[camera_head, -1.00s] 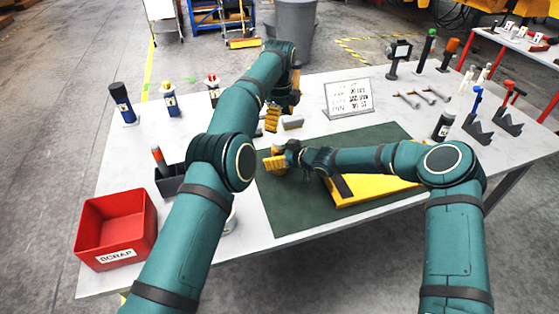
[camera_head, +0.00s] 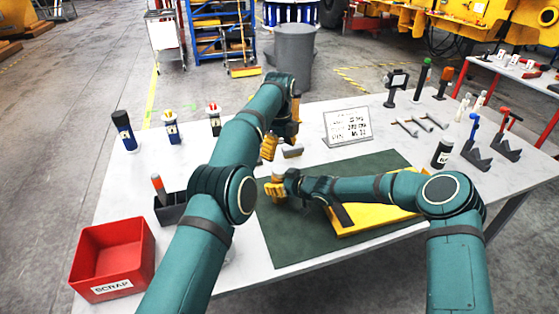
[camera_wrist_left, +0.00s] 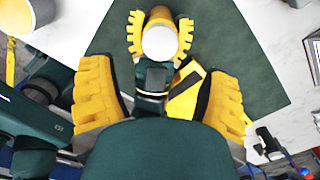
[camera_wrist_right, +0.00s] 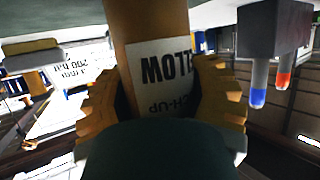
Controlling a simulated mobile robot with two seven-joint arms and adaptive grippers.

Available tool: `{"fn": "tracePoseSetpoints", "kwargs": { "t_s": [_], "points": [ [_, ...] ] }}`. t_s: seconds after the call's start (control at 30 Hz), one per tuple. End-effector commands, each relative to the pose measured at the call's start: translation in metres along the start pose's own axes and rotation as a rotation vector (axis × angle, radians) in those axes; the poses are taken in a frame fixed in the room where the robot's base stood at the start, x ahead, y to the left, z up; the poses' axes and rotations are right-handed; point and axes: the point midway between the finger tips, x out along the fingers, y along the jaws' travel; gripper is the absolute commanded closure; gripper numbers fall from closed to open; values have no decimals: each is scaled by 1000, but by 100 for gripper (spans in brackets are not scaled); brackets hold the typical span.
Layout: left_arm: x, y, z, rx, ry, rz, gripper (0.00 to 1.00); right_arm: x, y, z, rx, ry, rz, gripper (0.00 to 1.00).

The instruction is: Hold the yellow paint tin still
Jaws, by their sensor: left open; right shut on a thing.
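The yellow paint tin (camera_head: 278,172) stands over the green mat (camera_head: 290,235), partly hidden by my grippers in the head view. My right gripper (camera_head: 276,187) is shut around its sides. In the left wrist view the tin's round white top (camera_wrist_left: 160,42) shows between the right gripper's yellow fingers. In the right wrist view the tin's label (camera_wrist_right: 165,75) fills the space between the fingers. My left gripper (camera_head: 281,149) is open, just beyond the tin in the head view. Its spread fingers (camera_wrist_left: 160,98) have nothing between them. I cannot tell whether the tin touches the mat.
A yellow wedge-shaped piece (camera_head: 370,218) lies on the mat under my right arm. A red scrap bin (camera_head: 112,258) stands at the table's front left. Bottles line the back left.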

Motion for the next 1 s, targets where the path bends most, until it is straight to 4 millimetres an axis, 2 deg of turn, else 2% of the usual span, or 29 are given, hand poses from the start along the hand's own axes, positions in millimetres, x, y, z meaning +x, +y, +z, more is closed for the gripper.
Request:
{"fn": "tracePoseSetpoints", "kwargs": {
  "t_s": [0.2, 0.37, 0.8, 1.0],
  "points": [
    [1, 0, 0, 158, 2, 0, 23, 0, 0, -1, -1, 1, 1, 100],
    [10, 0, 0, 177, 4, 2, 23, 0, 0, -1, -1, 1, 1, 100],
    [68, 0, -1, 173, 4, 1, 23, 0, 0, -1, -1, 2, 1, 100],
    [79, 0, -1, 173, 3, 0, 23, 0, 0, -1, -1, 2, 0, 100]
  ]
}}
